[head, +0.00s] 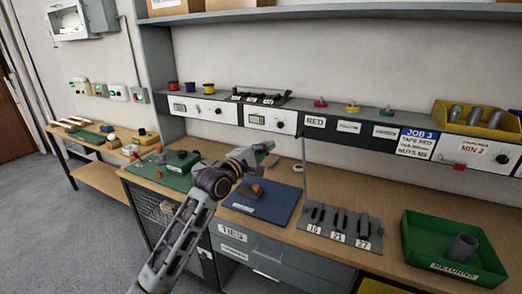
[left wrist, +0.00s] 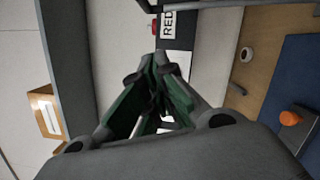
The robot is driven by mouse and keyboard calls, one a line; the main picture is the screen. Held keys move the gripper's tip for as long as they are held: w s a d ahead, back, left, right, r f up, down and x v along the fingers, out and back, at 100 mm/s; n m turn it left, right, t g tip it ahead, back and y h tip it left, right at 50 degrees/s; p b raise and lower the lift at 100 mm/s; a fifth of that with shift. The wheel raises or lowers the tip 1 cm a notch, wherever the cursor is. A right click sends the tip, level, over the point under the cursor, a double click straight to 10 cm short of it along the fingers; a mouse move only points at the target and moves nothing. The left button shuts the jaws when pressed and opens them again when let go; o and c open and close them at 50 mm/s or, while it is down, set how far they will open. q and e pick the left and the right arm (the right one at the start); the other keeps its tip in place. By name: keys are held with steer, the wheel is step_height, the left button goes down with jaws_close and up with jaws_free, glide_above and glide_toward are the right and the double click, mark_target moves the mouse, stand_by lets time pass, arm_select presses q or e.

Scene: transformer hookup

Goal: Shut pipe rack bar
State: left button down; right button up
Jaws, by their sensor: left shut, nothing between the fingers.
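My left gripper (head: 262,150) is shut and empty, raised above the bench in the head view. Its fingers meet at the tips in the left wrist view (left wrist: 162,62). A thin upright grey rod (head: 304,165) stands at the bench, right of the gripper and apart from it. I cannot tell whether this rod is the pipe rack bar; no other clear rack bar shows. My right gripper is not in view.
A blue mat (head: 280,208) with an orange knob (head: 257,189) lies below the gripper. A slotted grey holder (head: 340,222) and a green bin (head: 415,245) stand to the right. A yellow bin (head: 500,131) of pipes sits on the shelf. A green board (head: 165,177) lies left.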

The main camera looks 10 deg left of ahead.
arm_select(q)
steer(key=w+d+r+p, duration=0.1)
steer(key=w+d, duration=0.3)
steer(key=d, duration=0.2)
steer(key=shift+d+r, duration=0.35)
steer(key=shift+r, duration=0.05)
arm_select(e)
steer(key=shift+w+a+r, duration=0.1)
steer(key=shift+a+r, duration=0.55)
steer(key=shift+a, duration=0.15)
